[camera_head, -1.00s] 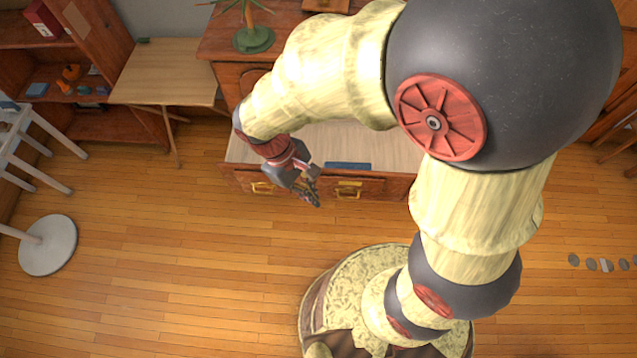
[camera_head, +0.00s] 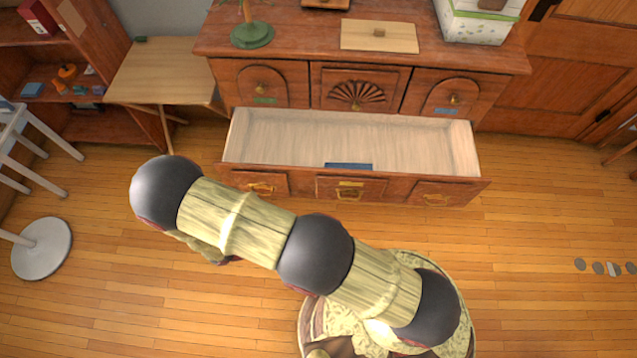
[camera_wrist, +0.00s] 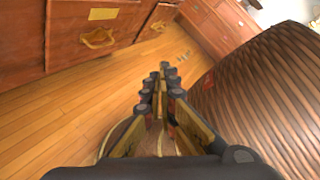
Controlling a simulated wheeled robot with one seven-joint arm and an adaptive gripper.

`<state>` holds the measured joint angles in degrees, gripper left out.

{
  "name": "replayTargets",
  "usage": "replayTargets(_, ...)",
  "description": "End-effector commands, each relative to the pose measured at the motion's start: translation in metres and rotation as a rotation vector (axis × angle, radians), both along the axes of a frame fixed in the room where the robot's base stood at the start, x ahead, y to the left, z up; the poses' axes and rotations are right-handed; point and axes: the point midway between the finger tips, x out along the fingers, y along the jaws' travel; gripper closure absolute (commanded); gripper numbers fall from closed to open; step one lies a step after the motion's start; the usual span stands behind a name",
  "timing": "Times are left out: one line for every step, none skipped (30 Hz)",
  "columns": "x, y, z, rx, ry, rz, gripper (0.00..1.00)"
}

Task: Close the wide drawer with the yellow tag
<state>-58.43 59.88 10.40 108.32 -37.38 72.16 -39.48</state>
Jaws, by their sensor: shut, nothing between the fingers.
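The wide drawer (camera_head: 455,150) stands pulled open at the bottom of the wooden dresser (camera_head: 390,75). Its front has brass handles and a yellow tag (camera_head: 350,183) above the middle handle. In the wrist view the yellow tag (camera_wrist: 103,14) is at the upper left, above a brass handle (camera_wrist: 98,38). My gripper (camera_wrist: 162,78) shows in the wrist view with its fingers together and empty, apart from the drawer front and over the floor. In the head view my arm hides it, to the left and in front of the drawer.
A flat blue item (camera_head: 348,167) lies inside the drawer near its front. A folding table (camera_head: 165,72) stands left of the dresser. A white round base (camera_head: 42,248) is on the floor at far left. The floor (camera_head: 540,230) right of the drawer is mostly clear.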

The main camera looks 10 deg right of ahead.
Motion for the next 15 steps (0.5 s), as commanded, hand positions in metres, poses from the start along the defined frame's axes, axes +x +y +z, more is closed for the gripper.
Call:
replayTargets(0.001,-0.002,-0.014,-0.048,0.051,0.058,1.0)
replayTargets(0.004,-0.002,-0.019,-0.071,0.081,0.091,1.0)
replayTargets(0.006,-0.002,-0.025,-0.105,0.12,0.132,1.0)
replayTargets(0.009,-0.002,-0.03,-0.128,0.149,0.162,1.0)
replayTargets(0.012,-0.002,-0.035,-0.153,0.178,0.189,1.0)
replayTargets(0.016,-0.002,-0.04,-0.185,0.218,0.227,1.0)
replayTargets(0.02,-0.002,-0.044,-0.211,0.249,0.256,1.0)
replayTargets(0.024,-0.001,-0.047,-0.24,0.282,0.284,1.0)
replayTargets(0.031,0.0,-0.051,-0.277,0.327,0.322,1.0)
replayTargets(0.037,0.002,-0.052,-0.302,0.36,0.347,1.0)
replayTargets(0.043,0.005,-0.052,-0.325,0.389,0.371,1.0)
replayTargets(0.051,0.011,-0.051,-0.353,0.426,0.401,1.0)
replayTargets(0.058,0.017,-0.048,-0.371,0.449,0.424,1.0)
replayTargets(0.064,0.022,-0.045,-0.39,0.473,0.444,1.0)
replayTargets(0.071,0.027,-0.042,-0.418,0.507,0.468,1.0)
